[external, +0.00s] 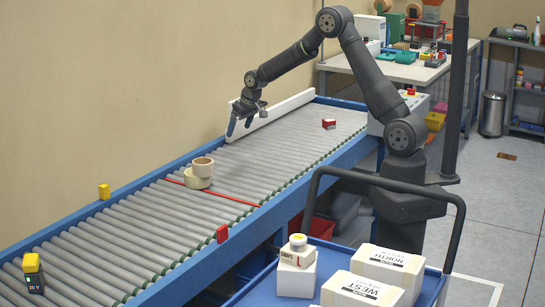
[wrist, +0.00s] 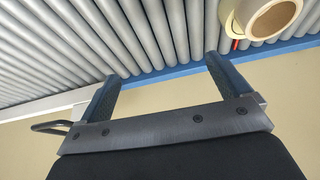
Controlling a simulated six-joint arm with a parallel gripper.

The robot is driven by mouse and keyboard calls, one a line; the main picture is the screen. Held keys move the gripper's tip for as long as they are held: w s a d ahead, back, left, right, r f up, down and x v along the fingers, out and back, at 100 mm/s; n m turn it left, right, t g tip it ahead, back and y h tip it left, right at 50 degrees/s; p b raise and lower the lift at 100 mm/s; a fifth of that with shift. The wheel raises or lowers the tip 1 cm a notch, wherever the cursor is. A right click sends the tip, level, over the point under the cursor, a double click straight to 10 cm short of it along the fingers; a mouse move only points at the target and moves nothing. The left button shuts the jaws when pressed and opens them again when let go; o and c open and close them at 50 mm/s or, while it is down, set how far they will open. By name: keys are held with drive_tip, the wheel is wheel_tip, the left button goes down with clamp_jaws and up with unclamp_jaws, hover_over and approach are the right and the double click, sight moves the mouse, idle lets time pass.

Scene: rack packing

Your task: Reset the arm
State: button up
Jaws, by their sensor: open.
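My gripper (external: 241,122) hangs at the end of my arm above the far side of the roller conveyor, next to the white side rail (external: 270,114). In the wrist view my gripper (wrist: 163,78) shows two dark fingers set wide apart, with nothing between them. The fingers point toward the grey rollers (wrist: 150,35) and the blue conveyor edge (wrist: 180,72). My gripper is open and empty. In the external view it is behind and to the right of the tape rolls, apart from them.
Tape rolls (external: 200,173) lie on the conveyor by a red line and show in the wrist view (wrist: 270,18). A small red box (external: 328,124) lies farther along the rollers. A cart with white boxes (external: 390,268) stands in front. Rollers between tape and red box are clear.

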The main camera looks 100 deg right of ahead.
drive_tip(key=s+d+f, duration=0.1)
drive_tip(key=s+d, duration=0.3)
drive_tip(key=s, duration=0.5)
drive_tip(key=s+d+f+m, duration=0.1)
drive_tip(key=s+d, duration=0.3)
drive_tip(key=s, duration=0.6)
drive_tip(key=s+d+f+m, duration=0.1)
drive_tip(key=s+d, duration=0.3)
drive_tip(key=s, duration=0.6)
drive_tip(key=shift+d+f+h, duration=0.3)
drive_tip(key=shift+d+f, duration=0.05)
drive_tip(key=shift+f, duration=0.35)
drive_tip(key=shift+s+g, duration=0.1)
drive_tip(key=shift+g, duration=0.2)
drive_tip(key=w+a+r, duration=0.1)
drive_tip(key=w+a, duration=0.2)
drive_tip(key=w, duration=0.6)
drive_tip(key=w+a+r+n, duration=0.1)
drive_tip(key=w+a, duration=0.2)
drive_tip(key=w, duration=0.7)
drive_tip(key=shift+w+a+r, duration=0.2)
drive_tip(key=shift+r, duration=0.15)
drive_tip(key=shift+s, duration=0.1)
